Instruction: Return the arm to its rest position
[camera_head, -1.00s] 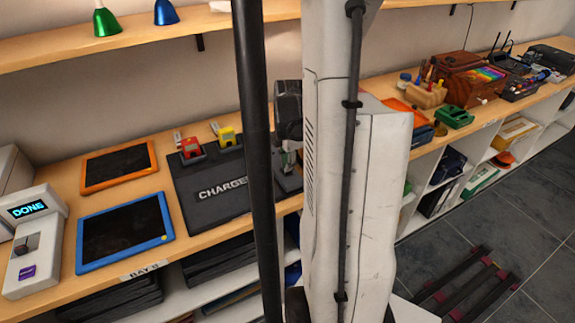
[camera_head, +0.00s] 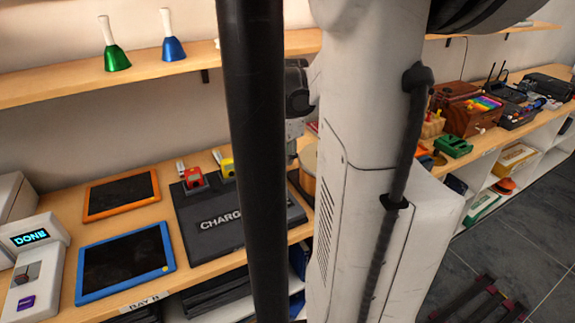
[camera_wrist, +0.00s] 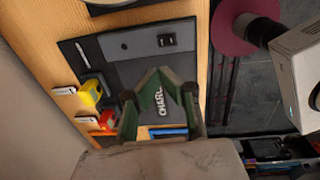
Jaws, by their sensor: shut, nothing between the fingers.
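My gripper (camera_wrist: 162,78) shows in the wrist view with its green fingers drawn together and nothing between them. It is above the dark charger mat (camera_wrist: 118,52) on the wooden counter, clear of it as far as I can tell. In the head view my arm's wrist shows between the black pole and the white arm link, above the right end of the charger mat (camera_head: 205,225). The fingertips are mostly hidden there. A red device (camera_head: 193,179) and a yellow device (camera_head: 228,168) stand at the mat's back edge.
An orange tablet (camera_head: 122,195) and a blue tablet (camera_head: 125,260) lie left of the mat. A white device reading DONE (camera_head: 33,262) stands at far left. A green bell (camera_head: 116,60) and a blue bell (camera_head: 173,48) stand on the upper shelf (camera_head: 95,85).

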